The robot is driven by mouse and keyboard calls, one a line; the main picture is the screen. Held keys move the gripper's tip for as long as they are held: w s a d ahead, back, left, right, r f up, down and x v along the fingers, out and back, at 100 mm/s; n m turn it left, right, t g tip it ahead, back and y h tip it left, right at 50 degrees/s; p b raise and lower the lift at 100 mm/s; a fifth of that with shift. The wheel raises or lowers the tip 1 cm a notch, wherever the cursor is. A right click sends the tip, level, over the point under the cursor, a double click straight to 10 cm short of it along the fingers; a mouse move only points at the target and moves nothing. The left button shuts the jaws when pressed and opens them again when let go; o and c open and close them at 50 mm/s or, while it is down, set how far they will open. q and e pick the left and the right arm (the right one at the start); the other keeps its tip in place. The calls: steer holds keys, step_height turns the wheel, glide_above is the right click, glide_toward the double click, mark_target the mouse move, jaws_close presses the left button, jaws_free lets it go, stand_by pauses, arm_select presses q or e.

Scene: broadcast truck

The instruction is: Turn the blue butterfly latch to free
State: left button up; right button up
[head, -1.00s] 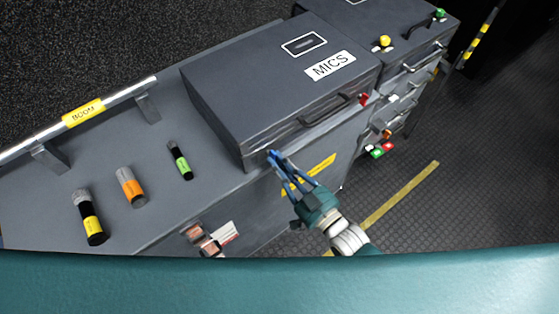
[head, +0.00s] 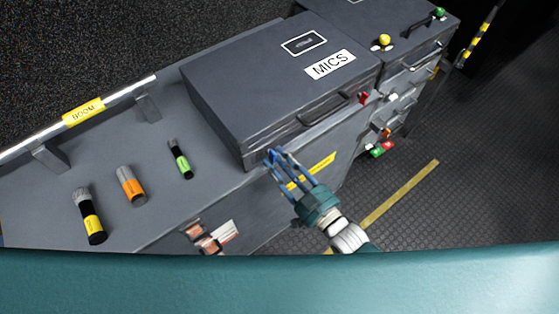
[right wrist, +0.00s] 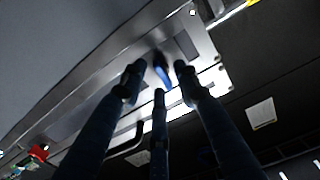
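The blue butterfly latch (right wrist: 162,70) shows in the right wrist view on the bright metal strip at the front edge of the MICS case (head: 270,85). It sits just beyond my right fingertips, between the two upper ones. My right gripper (head: 274,153) is at the near front corner of the case in the head view, where I cannot separate the latch from the blue fingers. In the right wrist view the gripper's fingers (right wrist: 159,76) are apart, with nothing held between them. Whether they touch the latch cannot be told. My left gripper is not in view.
A red latch (head: 364,98) sits at the other end of the case front, past the dark handle (head: 338,107). The floor at right is clear.

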steer(key=v, duration=1.2)
stand_by(0.3)
steer(key=s+d+f+m+g+h, duration=0.15)
steer(key=d+f, duration=0.25)
steer(key=f, duration=0.6)
steer(key=s+d+f+g+h, duration=0.2)
steer(key=d+f+h, duration=0.15)
steer(key=f, duration=0.55)
steer(key=s+d+f+m+g+h, duration=0.15)
steer(key=d+f, duration=0.35)
steer(key=f, duration=0.5)
steer(key=s+d+f+g+h, duration=0.1)
steer(key=s+f+g, duration=0.3)
steer(key=s+f, duration=0.4)
steer(key=s+d+f+g+h, duration=0.2)
steer(key=s+f, duration=0.6)
steer(key=s, duration=0.8)
steer(key=g+h, duration=0.1)
steer(key=g, duration=0.1)
steer(key=shift+d+m+g, duration=0.2)
steer(key=shift+m+g, duration=0.1)
steer(key=shift+s, duration=0.1)
